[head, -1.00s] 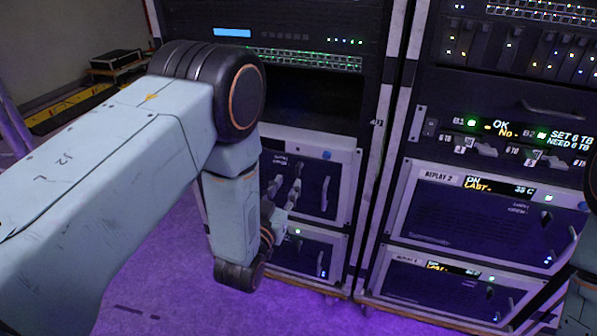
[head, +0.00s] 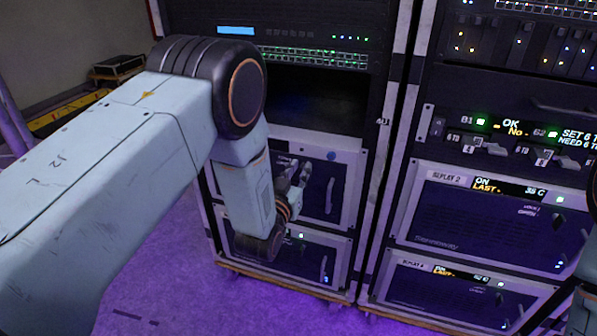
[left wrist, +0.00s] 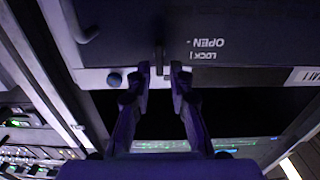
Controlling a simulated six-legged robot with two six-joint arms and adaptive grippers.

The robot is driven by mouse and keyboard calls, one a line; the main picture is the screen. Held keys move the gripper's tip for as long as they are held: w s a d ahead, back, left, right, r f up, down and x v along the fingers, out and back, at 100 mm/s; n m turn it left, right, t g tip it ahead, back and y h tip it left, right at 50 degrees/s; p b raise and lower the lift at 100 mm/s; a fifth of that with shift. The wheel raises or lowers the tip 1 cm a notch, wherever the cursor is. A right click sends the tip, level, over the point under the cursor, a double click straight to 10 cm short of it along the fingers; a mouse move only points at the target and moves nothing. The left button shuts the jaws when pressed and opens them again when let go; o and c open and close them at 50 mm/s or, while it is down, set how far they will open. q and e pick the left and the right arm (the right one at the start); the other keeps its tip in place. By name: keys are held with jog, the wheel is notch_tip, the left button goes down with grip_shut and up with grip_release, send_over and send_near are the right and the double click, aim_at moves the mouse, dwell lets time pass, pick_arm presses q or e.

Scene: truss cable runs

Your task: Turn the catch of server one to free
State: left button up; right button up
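The upper server (head: 346,185) in the left rack has a pale frame and a dark front with a vertical handle. My left arm hides its left part, including any name label. My left gripper (head: 298,176) is at its upper front. In the left wrist view, upside down, the short dark catch (left wrist: 159,58) stands by the words OPEN and LOCK. The left gripper also shows there (left wrist: 161,72), its two fingers apart on either side of the catch. I cannot tell whether they touch it. Part of my right arm shows at the right edge; its gripper is not in view.
A second server (head: 300,262) sits below, with its own handle. An open dark bay (head: 318,98) is above. The right rack (head: 485,225) holds more units with lit displays. Purple floor (head: 190,290) is clear in front.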

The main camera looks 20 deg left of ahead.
pick_arm(q)
grip_shut()
dwell(0.3)
jog(key=n, duration=0.1)
jog(key=n+p, duration=0.2)
jog(key=shift+a+n, duration=0.25)
jog(key=shift+n, duration=0.15)
jog(key=n, duration=0.1)
jog(key=n+p, duration=0.1)
jog(key=n, duration=0.1)
jog(key=n+p, duration=0.1)
jog(key=shift+a+f+n, duration=0.15)
jog(key=shift+a+n, duration=0.15)
jog(key=n, duration=0.3)
jog(key=n+p, duration=0.1)
jog(key=shift+a+f+n, duration=0.15)
jog(key=shift+f+n, duration=0.15)
jog(key=n, duration=0.3)
jog(key=n+p, duration=0.1)
jog(key=shift+a+f+n, duration=0.1)
jog(key=shift+f+n, duration=0.2)
jog(key=shift+n, duration=0.1)
